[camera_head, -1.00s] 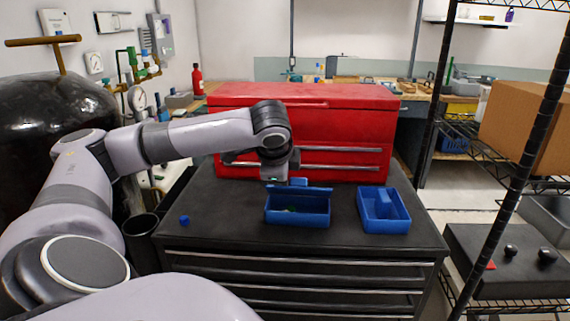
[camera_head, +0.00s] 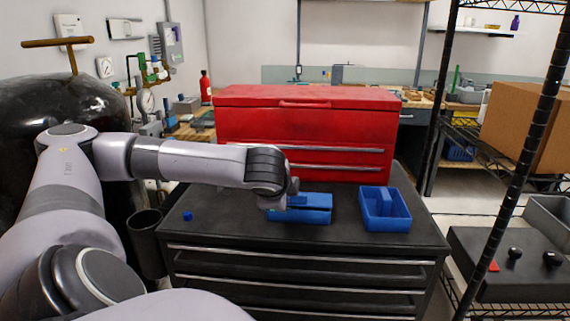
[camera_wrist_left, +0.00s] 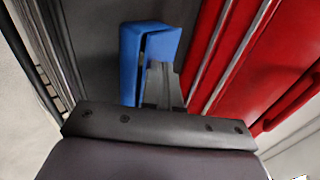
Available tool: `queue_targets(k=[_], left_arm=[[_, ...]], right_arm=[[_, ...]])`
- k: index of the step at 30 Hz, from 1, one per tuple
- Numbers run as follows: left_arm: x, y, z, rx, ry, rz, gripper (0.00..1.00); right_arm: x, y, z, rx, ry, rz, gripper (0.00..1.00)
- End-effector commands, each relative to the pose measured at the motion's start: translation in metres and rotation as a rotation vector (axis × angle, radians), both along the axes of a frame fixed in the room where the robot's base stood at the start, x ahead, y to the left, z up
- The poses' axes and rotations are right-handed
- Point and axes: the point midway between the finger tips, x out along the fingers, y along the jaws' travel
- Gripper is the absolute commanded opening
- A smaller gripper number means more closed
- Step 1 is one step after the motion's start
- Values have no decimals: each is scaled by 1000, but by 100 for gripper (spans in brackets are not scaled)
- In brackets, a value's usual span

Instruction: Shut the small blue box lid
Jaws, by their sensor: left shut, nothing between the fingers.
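The small blue box (camera_head: 305,217) stands on the black cabinet top, in front of the red chest. Its lid (camera_head: 314,200) is swung down low over it. In the left wrist view the box (camera_wrist_left: 130,60) shows a dark narrow gap between lid and body. My left gripper (camera_wrist_left: 163,82) is shut and empty, at the lid. I cannot tell whether it touches the lid. In the head view my left wrist covers the left end of the box and hides the fingertips. My right gripper is not in view.
A blue tray with a divider (camera_head: 376,222) stands right of the box. A small blue cube (camera_head: 187,216) lies at the left of the cabinet top (camera_head: 225,222). The red chest (camera_head: 300,125) closes off the back. A wire shelf stands at the right.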

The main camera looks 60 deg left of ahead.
Motion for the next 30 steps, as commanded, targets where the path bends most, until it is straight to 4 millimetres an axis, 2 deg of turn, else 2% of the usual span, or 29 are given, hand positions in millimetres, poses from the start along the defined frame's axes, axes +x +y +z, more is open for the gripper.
queue_targets(k=[1, 9, 30], left_arm=[[-2, -1, -5, 23, -15, -1, 0], [-4, -4, -12, 36, -34, 3, 0], [-5, -5, -16, 33, -31, 1, 0]], right_arm=[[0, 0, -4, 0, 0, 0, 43], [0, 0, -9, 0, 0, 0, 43], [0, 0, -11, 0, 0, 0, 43]])
